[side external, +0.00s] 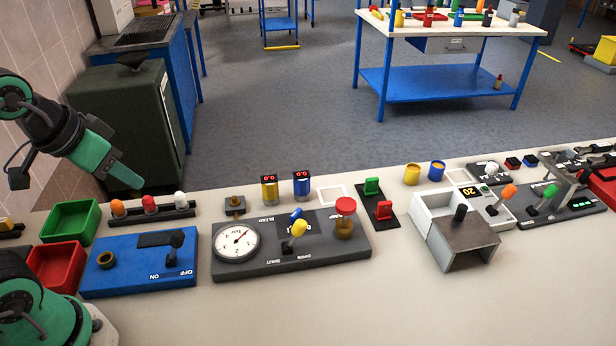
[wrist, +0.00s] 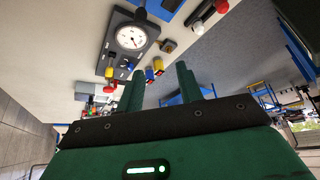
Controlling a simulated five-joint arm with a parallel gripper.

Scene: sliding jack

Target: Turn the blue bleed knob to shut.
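The blue bleed knob (side external: 296,214) is on the dark grey panel (side external: 292,262), just behind a yellow-handled lever (side external: 299,228). The lever partly hides it, and its exact setting is too small to tell. The panel also carries a round white gauge (side external: 236,242) and a red-topped brass valve (side external: 345,206). My gripper (side external: 132,183) is high at the left, well away from the knob, and holds nothing. In the wrist view the two green fingers (wrist: 160,70) stand apart, and the gauge (wrist: 131,37) shows beyond them at upper left.
A blue panel (side external: 135,272) with a black switch lies left of the grey panel. Green (side external: 70,221) and red (side external: 56,267) bins stand farther left. Yellow and blue small cylinders (side external: 302,184) stand behind the panel. A white box (side external: 455,228) is at right. The front bench is clear.

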